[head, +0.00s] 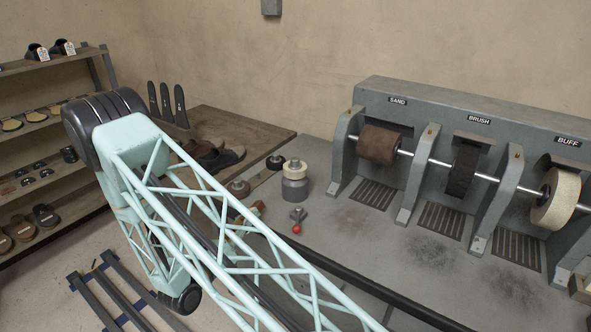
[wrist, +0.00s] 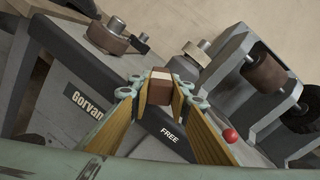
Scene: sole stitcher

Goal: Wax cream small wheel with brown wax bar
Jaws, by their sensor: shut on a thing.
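My gripper (wrist: 158,82) is shut on a brown wax bar (wrist: 160,93) with a pale band near its top. The bar sits between the two finger tips, above the bench's front edge. In the head view my own arm hides most of the gripper. The cream small wheel (head: 296,165) lies flat on top of a grey cylinder on the bench, left of the machine. The bar and the wheel are apart.
A red ball knob (head: 297,229) stands on the bench in front of the cylinder. The grey machine (head: 420,140) holds sand, brush and buff wheels at right. Brown and dark wheels (head: 238,187) stand left of the cylinder. Bare bench lies before the machine.

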